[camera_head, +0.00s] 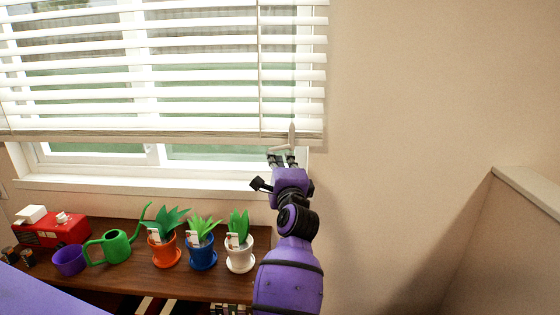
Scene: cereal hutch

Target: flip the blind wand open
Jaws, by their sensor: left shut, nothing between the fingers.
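The white window blind (200,90) hangs across the upper left, its slats spaced with outside showing between them. A pale, tapered blind wand (291,136) hangs near the blind's lower right corner, against the bottom rail. My left gripper (282,157) is just below the wand's lower end, in front of the right side of the window frame. Its fingers are shut and point up. Whether the fingers touch the wand I cannot tell. My right gripper is not in view.
Below the window, a dark wooden top (215,287) holds several potted plants, with a white pot (240,260) nearest my arm. A green watering can (116,246), purple cup (69,261) and red toaster-like object (52,232) stand left. The wall right of the window is bare.

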